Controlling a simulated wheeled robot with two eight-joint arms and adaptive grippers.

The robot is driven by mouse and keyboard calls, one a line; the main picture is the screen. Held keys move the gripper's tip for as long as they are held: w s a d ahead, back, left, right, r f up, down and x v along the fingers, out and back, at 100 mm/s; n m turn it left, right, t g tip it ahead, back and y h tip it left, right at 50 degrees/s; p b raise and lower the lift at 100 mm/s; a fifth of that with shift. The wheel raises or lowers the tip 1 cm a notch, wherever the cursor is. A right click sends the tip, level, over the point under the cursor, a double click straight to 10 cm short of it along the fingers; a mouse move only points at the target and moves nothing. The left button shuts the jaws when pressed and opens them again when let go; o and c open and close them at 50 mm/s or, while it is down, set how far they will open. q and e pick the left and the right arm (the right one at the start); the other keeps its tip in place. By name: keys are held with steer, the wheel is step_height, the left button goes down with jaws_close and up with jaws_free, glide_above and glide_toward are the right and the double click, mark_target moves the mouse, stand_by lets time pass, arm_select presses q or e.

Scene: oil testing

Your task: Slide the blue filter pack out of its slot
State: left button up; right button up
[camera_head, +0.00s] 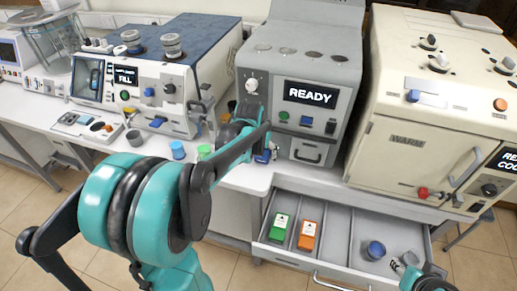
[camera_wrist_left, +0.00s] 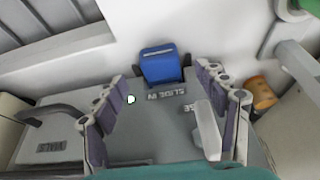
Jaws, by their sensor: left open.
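The blue filter pack (camera_wrist_left: 162,65) is in the left wrist view, at the edge of a grey surface marked "SLIDE IN". A small part of blue (camera_head: 263,157) shows in the head view beside the grey READY machine, partly hidden by my arm. My left gripper (camera_wrist_left: 162,88) is open, its two purple-padded fingers apart on either side of the space in front of the pack. They do not close on it. In the head view the left gripper (camera_head: 258,140) is in front of the READY machine, its fingers mostly hidden.
The READY machine (camera_head: 300,100) stands between the FILL machine (camera_head: 150,80) and a large cream oven (camera_head: 430,110).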

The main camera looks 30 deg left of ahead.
mark_target(262, 155)
arm_select(q)
steer(key=b+x, duration=0.1)
steer(key=x, duration=0.4)
steer(key=shift+f, duration=0.15)
steer(key=c, duration=1.4)
